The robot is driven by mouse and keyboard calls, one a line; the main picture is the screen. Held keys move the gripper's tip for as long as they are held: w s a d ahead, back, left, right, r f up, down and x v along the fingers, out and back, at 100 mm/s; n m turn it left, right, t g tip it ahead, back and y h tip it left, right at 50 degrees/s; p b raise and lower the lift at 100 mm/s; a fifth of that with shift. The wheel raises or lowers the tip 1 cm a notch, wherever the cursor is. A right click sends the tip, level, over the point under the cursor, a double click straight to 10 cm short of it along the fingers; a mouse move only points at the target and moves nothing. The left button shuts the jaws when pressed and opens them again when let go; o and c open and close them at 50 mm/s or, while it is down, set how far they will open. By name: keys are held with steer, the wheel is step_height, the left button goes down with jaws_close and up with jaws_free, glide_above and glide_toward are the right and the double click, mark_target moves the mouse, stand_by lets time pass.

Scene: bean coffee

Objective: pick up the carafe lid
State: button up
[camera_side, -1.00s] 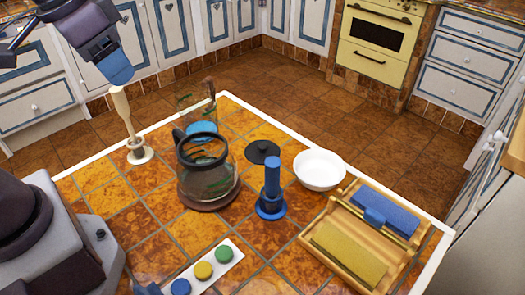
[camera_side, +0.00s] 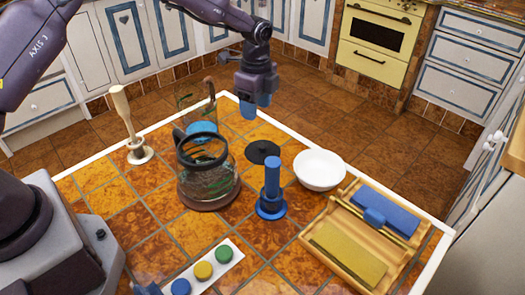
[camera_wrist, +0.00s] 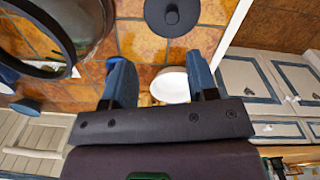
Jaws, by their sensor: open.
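The carafe lid (camera_side: 262,152) is a flat black disc with a small knob, lying on the tiled table between the carafe and the white bowl. In the wrist view the lid (camera_wrist: 171,14) is at the top middle, beyond the fingertips. My gripper (camera_side: 256,108) hangs above the table's far edge, above and behind the lid, apart from it. In the wrist view my gripper (camera_wrist: 158,72) has its blue fingers spread with nothing between them. The glass carafe (camera_side: 208,184) stands left of the lid, its dark rim uncovered.
A blue upright tool (camera_side: 271,190) stands in front of the lid, and the white bowl (camera_side: 320,168) sits to its right. A wooden tray (camera_side: 322,232) lies at the right. A glass container (camera_side: 188,105) stands behind the carafe. A wooden-handled tool (camera_side: 124,112) stands at left.

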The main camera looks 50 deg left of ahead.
steer(key=w+m, duration=0.2)
glide_above(262, 146)
steer(key=shift+m, duration=0.4)
steer(key=f, duration=0.7)
steer(key=shift+a+f, duration=0.2)
steer(key=shift+d+f, duration=0.15)
steer(key=shift+f, duration=1.2)
steer(key=shift+d+f, duration=0.15)
steer(key=shift+f, duration=1.15)
steer(key=c, duration=1)
